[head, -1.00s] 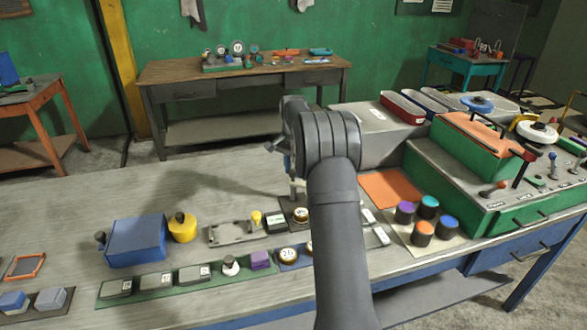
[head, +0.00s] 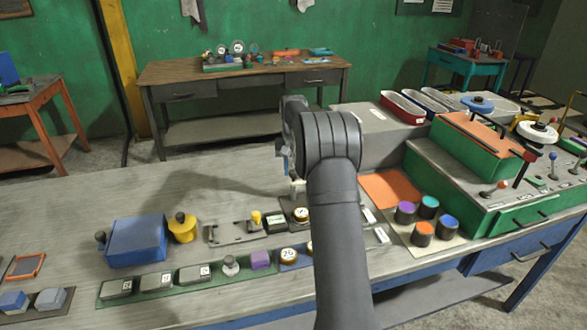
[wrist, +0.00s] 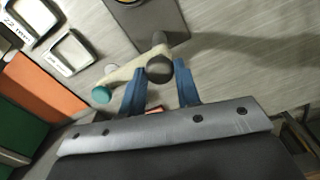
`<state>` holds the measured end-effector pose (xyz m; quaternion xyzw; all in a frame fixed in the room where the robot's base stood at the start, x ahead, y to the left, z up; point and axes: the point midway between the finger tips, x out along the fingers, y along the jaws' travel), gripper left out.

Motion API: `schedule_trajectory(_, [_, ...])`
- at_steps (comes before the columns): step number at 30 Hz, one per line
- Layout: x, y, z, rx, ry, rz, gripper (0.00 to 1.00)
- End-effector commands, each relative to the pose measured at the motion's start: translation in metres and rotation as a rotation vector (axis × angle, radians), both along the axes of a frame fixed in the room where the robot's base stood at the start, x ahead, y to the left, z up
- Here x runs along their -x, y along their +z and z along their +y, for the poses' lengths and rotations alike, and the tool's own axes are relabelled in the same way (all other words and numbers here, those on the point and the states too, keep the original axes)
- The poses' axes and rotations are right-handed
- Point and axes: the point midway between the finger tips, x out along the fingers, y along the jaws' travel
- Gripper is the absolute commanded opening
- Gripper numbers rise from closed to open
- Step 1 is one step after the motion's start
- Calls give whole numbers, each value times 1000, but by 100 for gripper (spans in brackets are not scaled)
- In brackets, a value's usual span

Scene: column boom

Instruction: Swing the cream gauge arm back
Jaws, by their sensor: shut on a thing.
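The cream gauge arm (wrist: 118,77) shows in the wrist view as a slanting bar with a teal round end at lower left and a dark round knob (wrist: 159,70) near its middle. Its upper right end meets a dark grey post (wrist: 158,20). My gripper (wrist: 160,76) has its two blue fingers on either side of the bar at the dark knob, shut on it. In the head view my own arm covers most of the gauge; only a small pale part shows below the wrist.
In the wrist view, two white-framed plates (wrist: 70,52) and an orange mat (wrist: 48,92) lie left of the gauge. In the head view, several dark cups with coloured tops (head: 422,233) stand right of my arm. A blue box (head: 137,240) stands at left, with bare bench behind it.

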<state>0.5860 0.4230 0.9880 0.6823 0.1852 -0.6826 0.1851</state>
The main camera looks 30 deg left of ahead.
Motion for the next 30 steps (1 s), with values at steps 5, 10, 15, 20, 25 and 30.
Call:
schedule_trajectory(5, [0, 1, 0, -1, 11, -2, 0])
schedule_trajectory(10, [0, 1, 0, -1, 11, -2, 0])
schedule_trajectory(15, [0, 1, 0, -1, 10, -2, 43])
schedule_trajectory(20, [0, 1, 0, -1, 9, -1, 52])
schedule_trajectory(25, [0, 1, 0, -1, 9, -1, 52])
schedule_trajectory(30, [-1, 15, 0, -2, 9, -3, 52])
